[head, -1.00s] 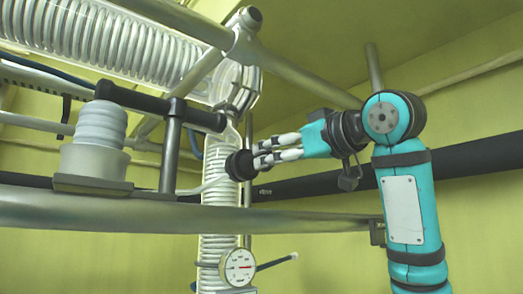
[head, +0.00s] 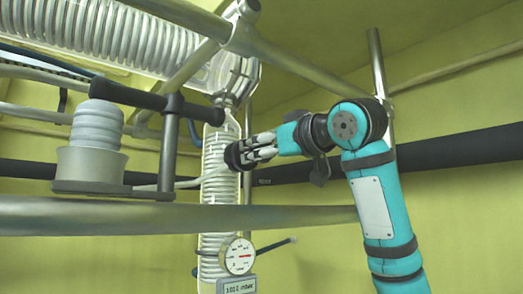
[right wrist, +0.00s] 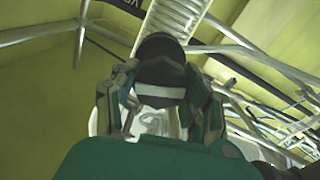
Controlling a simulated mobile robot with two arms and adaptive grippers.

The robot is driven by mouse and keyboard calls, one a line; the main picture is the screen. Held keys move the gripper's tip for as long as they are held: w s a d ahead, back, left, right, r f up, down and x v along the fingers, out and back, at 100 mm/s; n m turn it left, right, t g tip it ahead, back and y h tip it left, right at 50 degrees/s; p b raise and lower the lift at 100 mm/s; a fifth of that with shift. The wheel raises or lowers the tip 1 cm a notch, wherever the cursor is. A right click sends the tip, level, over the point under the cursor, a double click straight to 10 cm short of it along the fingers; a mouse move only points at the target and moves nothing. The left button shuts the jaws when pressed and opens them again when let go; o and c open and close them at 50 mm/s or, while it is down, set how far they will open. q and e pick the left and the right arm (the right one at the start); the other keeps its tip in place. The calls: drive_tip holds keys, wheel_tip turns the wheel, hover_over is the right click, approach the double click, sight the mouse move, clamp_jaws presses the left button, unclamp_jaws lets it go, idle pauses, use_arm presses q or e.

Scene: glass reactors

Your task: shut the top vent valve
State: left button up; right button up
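The top vent valve shows as a round black knob (head: 234,156) in front of the upright glass column in the head view. A thin pale tube runs left from it. My right gripper (head: 243,153) reaches it from the right, with its fingers at the knob. In the right wrist view the black knob (right wrist: 161,58) with a white band sits between the two fingers of my right gripper (right wrist: 162,82), which press close on both sides. The fingers hide part of the knob, and I cannot tell its turn angle. My left gripper is in neither view.
The coiled glass column (head: 215,185) stands behind the knob, with a round gauge (head: 238,255) below. A thick grey rail (head: 120,216) crosses in front. Metal frame bars (head: 300,72) pass above my right arm.

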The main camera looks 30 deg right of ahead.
drive_tip(key=c, duration=0.4)
drive_tip(key=shift+f+m+b, duration=0.15)
drive_tip(key=shift+m+b, duration=0.25)
drive_tip(key=shift+m, duration=0.2)
drive_tip(key=shift+m+b, duration=0.3)
drive_tip(key=shift+m, duration=0.7)
drive_tip(key=o, duration=1.2)
drive_tip(key=shift+w, duration=0.1)
drive_tip(key=s, duration=0.8)
drive_tip(key=s+d, duration=0.1)
drive_tip(key=s, duration=0.3)
